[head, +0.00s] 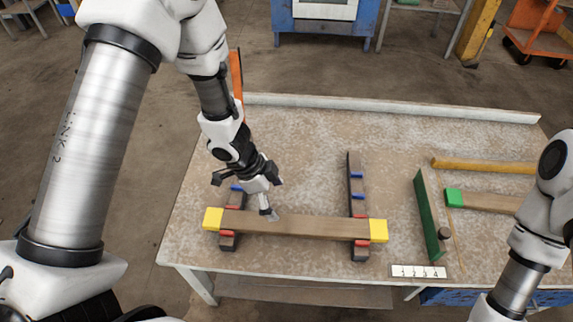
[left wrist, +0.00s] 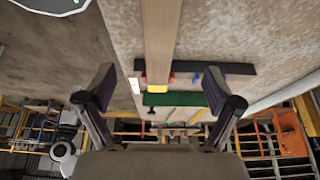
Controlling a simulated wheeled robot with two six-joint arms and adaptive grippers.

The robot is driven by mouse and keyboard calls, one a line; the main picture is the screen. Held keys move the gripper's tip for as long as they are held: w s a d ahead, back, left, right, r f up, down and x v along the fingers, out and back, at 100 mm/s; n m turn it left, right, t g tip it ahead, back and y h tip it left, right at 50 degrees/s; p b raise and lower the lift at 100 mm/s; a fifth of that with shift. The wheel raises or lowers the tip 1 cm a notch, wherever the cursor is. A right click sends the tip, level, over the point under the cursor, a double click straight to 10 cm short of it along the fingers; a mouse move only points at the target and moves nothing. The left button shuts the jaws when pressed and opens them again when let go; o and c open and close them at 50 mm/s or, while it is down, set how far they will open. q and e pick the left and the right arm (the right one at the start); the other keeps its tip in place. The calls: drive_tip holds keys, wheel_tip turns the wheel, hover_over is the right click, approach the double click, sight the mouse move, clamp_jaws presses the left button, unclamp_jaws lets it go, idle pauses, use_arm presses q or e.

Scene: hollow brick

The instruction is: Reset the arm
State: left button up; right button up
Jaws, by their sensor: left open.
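My left gripper (head: 273,199) is open and empty, just above and behind the left half of a brown bar with yellow ends (head: 310,227). In the left wrist view my open fingers (left wrist: 160,85) stand wide apart, with the bar (left wrist: 161,40) running away between them; nothing is gripped. The bar lies level across two dark racks, the left one (head: 228,241) partly hidden by the gripper and the right one (head: 356,190) clearer, both with red and blue pegs. My right arm comes in at the right edge; its gripper is out of view.
On the table (head: 310,130), a green board (head: 427,212), a yellow beam (head: 475,165) and a green-ended bar (head: 485,201) lie at the right. A numbered white strip (head: 418,272) is at the front edge. The back middle is clear. A blue cabinet (head: 325,20) stands behind.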

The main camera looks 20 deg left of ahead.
use_arm(q)
drive_tip(key=s+f+n+g, duration=0.2)
drive_tip(key=s+f+n, duration=0.3)
drive_tip(key=s, duration=0.4)
drive_tip(key=s+f+n+g, duration=0.1)
drive_tip(key=s+f+n, duration=0.2)
drive_tip(key=s+f, duration=0.45)
drive_tip(key=s+a+f+n+t+y, duration=0.1)
drive_tip(key=s+a+n+y, duration=0.2)
drive_tip(key=a+n, duration=0.3)
drive_tip(key=shift+a+n+t+y, duration=0.3)
drive_tip(key=shift+n+t+y, duration=0.1)
drive_tip(key=shift+n+y, duration=0.25)
